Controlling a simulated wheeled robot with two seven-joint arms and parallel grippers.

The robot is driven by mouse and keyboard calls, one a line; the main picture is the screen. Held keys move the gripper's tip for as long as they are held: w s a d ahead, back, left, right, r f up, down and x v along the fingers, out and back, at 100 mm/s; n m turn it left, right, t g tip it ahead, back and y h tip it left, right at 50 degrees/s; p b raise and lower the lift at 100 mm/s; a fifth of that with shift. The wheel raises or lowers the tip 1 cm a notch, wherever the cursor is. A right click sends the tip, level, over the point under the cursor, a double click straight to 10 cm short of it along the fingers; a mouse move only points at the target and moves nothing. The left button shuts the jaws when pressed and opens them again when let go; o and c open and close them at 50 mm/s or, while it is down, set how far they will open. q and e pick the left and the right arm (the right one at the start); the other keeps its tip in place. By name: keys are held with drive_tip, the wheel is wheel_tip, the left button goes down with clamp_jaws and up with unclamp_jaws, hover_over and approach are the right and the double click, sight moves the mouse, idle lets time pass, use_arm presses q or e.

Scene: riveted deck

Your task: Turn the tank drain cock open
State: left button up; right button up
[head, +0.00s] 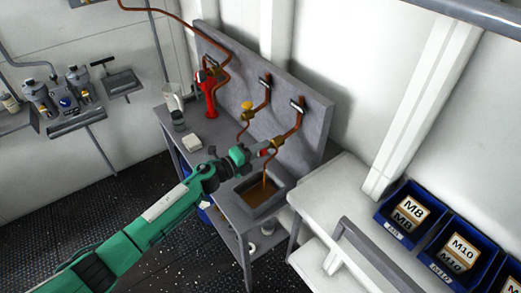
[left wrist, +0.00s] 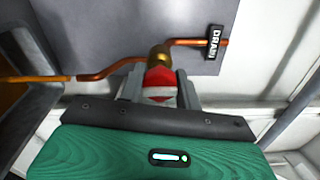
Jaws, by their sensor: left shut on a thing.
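The tank drain cock has a red handle (left wrist: 160,76) and a brass body (left wrist: 159,56) on a copper pipe, beside a black label reading DRAIN (left wrist: 214,42). In the head view the handle (head: 265,152) shows at the tip of my green left arm. My left gripper (head: 258,153) is shut on the handle; in the left wrist view its grey fingers (left wrist: 159,90) stand on both sides of it. The handle's exact angle is partly hidden by the gripper. A brown stream (head: 264,181) runs from the pipe's spout into the grey basin (head: 285,190). My right gripper is out of view.
A grey back panel (head: 315,125) stands close behind. Blue bins (head: 404,214) sit on the white bench at right.

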use_arm(q)
drive_tip(key=o, duration=1)
drive_tip(key=shift+s+a+f, duration=0.1)
drive_tip(key=shift+s+a, duration=0.15)
drive_tip(key=shift+a, duration=0.15)
drive_tip(key=b+v, duration=0.4)
drive_tip(key=v, duration=0.9)
drive_tip(key=shift+b, duration=0.35)
